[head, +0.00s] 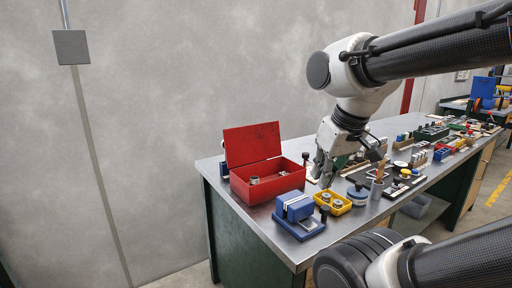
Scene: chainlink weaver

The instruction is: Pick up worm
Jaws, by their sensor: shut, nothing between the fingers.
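My gripper (324,181) points down over the workbench, just right of the red box. It is shut with nothing held. Its fingertips are near the back of the yellow tray (345,207); I cannot tell whether they touch anything. I cannot make out a worm with certainty among the small parts. Small metal parts lie in the red box (262,196) and in the yellow tray. The bench just behind my gripper is partly hidden by it.
The metal-topped workbench (237,208) stands against a grey wall. A blue vise-like block (297,207) sits at its near edge. Many small items crowd the bench further right.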

